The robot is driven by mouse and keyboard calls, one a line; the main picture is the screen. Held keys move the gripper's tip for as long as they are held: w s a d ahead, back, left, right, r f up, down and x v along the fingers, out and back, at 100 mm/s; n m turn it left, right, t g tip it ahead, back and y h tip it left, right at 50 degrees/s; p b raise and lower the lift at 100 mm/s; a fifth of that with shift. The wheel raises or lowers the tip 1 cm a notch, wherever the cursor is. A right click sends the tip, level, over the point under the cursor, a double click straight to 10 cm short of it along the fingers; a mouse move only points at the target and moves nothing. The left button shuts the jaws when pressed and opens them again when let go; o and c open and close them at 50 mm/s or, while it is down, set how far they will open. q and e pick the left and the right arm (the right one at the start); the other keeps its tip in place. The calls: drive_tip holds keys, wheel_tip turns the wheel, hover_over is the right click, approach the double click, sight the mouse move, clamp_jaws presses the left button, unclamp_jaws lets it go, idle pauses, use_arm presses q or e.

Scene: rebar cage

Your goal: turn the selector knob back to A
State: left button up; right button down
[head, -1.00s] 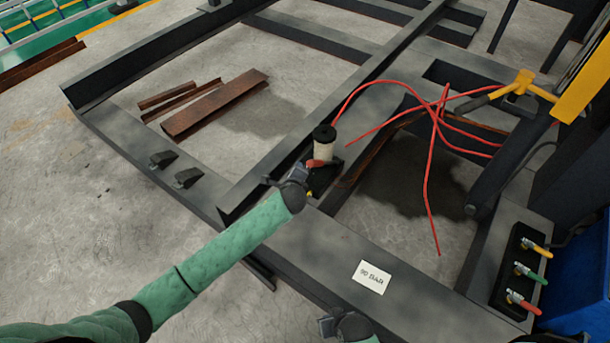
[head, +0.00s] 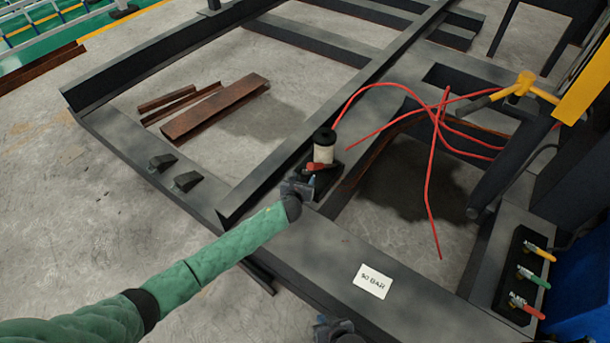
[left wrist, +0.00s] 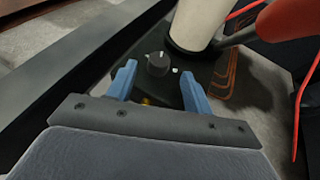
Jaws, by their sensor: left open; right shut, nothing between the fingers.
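The selector knob (left wrist: 158,64) is a small dark round knob with a pale mark on its top, on a black base plate (head: 326,183). A white dot shows on the plate to its right in the left wrist view. My left gripper (head: 299,187) is open beside the plate in the head view. In the left wrist view its two blue fingers (left wrist: 158,70) are spread, with the knob between and just beyond their tips; I cannot tell if either touches it. The knob is too small to make out in the head view. My right gripper (head: 333,328) is at the bottom edge, shut and empty.
A pale cylinder (head: 323,150) with a black cap and a red lever (head: 316,166) stand on the same plate. Red hoses (head: 432,170) loop to the right. A "90 BAR" label (head: 372,281) lies on the dark frame. Coloured valves (head: 531,275) are at the right.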

sight(306, 173)
use_arm(q)
drive_tip(key=shift+b+x, duration=0.3)
drive_tip(key=shift+x, duration=1.95)
drive_tip(key=shift+s, duration=0.1)
drive_tip(key=c, duration=1)
